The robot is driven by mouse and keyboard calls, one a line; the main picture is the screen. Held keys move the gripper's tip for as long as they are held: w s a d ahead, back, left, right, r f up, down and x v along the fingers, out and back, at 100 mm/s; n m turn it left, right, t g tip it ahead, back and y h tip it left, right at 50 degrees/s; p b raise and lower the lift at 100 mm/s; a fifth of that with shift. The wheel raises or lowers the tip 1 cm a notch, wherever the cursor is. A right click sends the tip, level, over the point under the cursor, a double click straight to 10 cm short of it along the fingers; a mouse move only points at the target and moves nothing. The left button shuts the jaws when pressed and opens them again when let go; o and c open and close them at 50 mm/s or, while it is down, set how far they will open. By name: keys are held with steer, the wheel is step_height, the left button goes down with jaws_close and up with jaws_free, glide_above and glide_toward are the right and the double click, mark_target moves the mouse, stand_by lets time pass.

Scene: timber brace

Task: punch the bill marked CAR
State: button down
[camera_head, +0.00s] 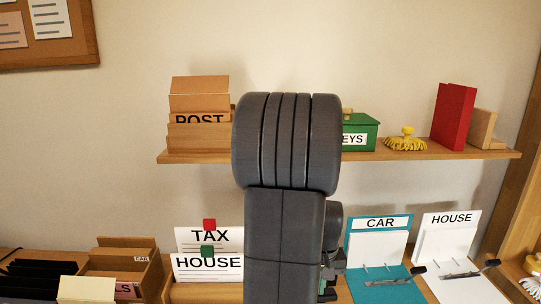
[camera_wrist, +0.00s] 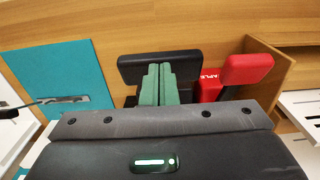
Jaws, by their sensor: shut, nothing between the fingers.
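My gripper (camera_wrist: 158,72) has its two green fingers shut together with nothing between them. In the wrist view the fingertips lie over a black padded bar (camera_wrist: 187,63), probably the punch's handle; I cannot tell whether they touch it. No loose bill marked CAR can be made out. A teal binder with a CAR label (camera_head: 375,223) stands open at the right in the head view; its teal sheet also shows in the wrist view (camera_wrist: 65,65). A wooden tray with a small CAR label (camera_head: 141,259) stands at the lower left. My arm hides the middle of the desk.
A red stapler (camera_wrist: 235,75) stands right of the black bar, beside a wooden wall (camera_wrist: 268,70). A white HOUSE binder (camera_head: 450,220) is right of the teal one. TAX and HOUSE sheets (camera_head: 208,263) stand left of my arm. A shelf (camera_head: 440,154) runs above.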

steer(key=shift+r+p, duration=2)
steer(key=shift+r, duration=0.8)
steer(key=shift+f, duration=0.1)
